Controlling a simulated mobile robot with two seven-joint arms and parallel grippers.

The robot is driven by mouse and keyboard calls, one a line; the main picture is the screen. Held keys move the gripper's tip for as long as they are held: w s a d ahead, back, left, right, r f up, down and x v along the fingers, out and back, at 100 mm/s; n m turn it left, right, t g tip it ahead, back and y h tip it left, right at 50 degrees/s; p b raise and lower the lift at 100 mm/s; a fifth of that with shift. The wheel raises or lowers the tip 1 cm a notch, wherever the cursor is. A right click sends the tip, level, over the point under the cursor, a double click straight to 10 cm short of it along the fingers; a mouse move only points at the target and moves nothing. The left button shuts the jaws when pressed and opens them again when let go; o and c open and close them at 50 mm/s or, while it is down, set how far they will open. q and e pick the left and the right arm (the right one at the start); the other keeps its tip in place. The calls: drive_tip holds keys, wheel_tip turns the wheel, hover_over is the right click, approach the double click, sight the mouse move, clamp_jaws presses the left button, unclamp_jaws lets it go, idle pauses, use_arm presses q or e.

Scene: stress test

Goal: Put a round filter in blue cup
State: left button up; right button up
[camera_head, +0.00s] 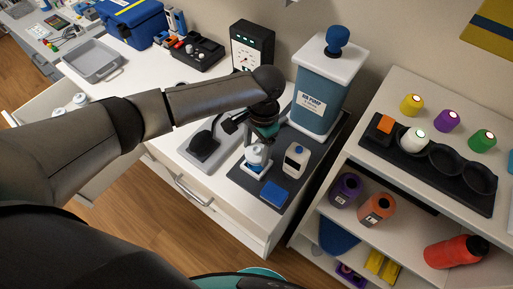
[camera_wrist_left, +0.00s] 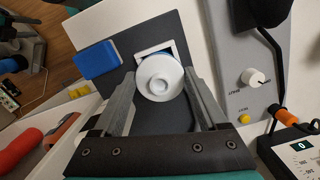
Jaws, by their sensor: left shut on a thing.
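My left gripper (camera_head: 261,141) reaches down over the grey mat beside the pump. In the left wrist view its two fingers (camera_wrist_left: 161,80) stand on either side of a white round piece (camera_wrist_left: 160,78) with a raised centre, and are shut on it. A blue rim (camera_wrist_left: 166,56) shows just behind that piece; most of what is under it is hidden. In the head view the white and blue item (camera_head: 257,156) is upright under the gripper, over a white square holder (camera_head: 256,170). I cannot tell whether the white piece is the filter. My right gripper is out of view.
A teal pump box (camera_head: 322,94) stands close behind the gripper. A white bottle (camera_head: 295,160) and a blue block (camera_head: 274,193) are on the mat. A grey device (camera_head: 203,146) is at left. A shelf with bottles and a black rack (camera_head: 428,165) stands at right.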

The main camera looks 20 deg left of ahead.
use_arm(q)
drive_tip(key=shift+f+b, duration=0.45)
drive_tip(key=shift+f, duration=0.1)
drive_tip(key=shift+r, duration=0.15)
drive_tip(key=shift+p, duration=1.15)
drive_tip(key=shift+f+b, duration=0.75)
drive_tip(key=shift+f, duration=0.65)
idle(0.5)
idle(0.3)
drive_tip(key=o, duration=1.2)
drive_tip(key=shift+o, duration=0.2)
wheel_tip(320, 180, up, 15)
drive_tip(key=w+d+p, duration=0.1)
drive_tip(key=shift+w+p, duration=0.25)
drive_tip(key=shift+p, duration=0.1)
